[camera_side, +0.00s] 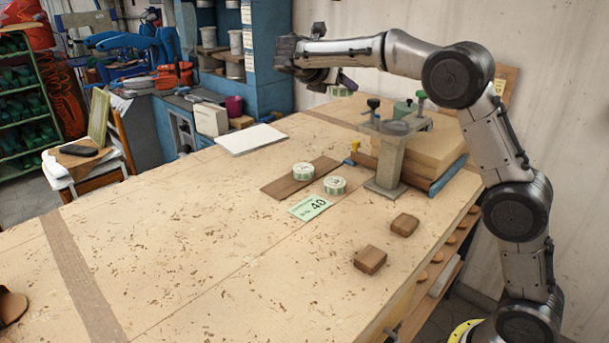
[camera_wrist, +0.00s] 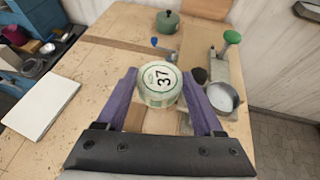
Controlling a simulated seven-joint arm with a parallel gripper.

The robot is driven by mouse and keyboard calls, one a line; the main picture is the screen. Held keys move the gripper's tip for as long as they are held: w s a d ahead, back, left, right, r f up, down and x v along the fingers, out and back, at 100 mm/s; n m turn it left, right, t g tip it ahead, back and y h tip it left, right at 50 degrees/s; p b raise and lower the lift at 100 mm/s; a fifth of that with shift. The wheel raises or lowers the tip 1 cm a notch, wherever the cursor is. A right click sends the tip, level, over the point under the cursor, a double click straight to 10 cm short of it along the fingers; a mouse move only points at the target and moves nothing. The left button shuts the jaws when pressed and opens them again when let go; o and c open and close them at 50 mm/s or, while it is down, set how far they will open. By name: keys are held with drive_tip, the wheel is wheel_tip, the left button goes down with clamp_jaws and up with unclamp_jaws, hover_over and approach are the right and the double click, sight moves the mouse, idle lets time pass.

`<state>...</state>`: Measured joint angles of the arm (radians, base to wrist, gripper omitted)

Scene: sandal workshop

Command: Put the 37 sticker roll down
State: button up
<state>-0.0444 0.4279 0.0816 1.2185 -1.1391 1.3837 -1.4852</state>
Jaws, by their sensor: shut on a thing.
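The sticker roll marked 37 (camera_wrist: 158,84) is a pale green and white disc. In the wrist view it sits between the two purple fingers of my gripper (camera_wrist: 161,92), which is shut on it. In the side view my gripper (camera_side: 341,84) is high over the far part of the workbench, and a bit of the held roll (camera_side: 339,92) shows under it. The roll is in the air, apart from the bench (camera_side: 200,255). The fingers are partly hidden in the side view.
Two similar rolls (camera_side: 303,170) (camera_side: 335,185) lie by a brown strip (camera_side: 285,187), near a green card marked 40 (camera_side: 309,207). A metal fixture (camera_side: 388,165) stands right of them. Two brown blocks (camera_side: 370,260) (camera_side: 404,225) lie nearer. A white board (camera_side: 251,139) lies at the back. The left foreground is mostly clear.

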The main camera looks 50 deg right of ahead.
drive_tip(key=w+d+f, duration=0.2)
drive_tip(key=w+f, duration=0.5)
drive_tip(key=f, duration=0.2)
hover_over(321, 166)
wheel_tip(321, 166, down, 8)
drive_tip(key=shift+f, duration=3.1)
drive_tip(key=shift+f, duration=0.15)
drive_tip(key=o, duration=1.4)
drive_tip(key=shift+r, duration=0.2)
drive_tip(key=v, duration=1.2)
drive_tip(key=shift+s, duration=0.15)
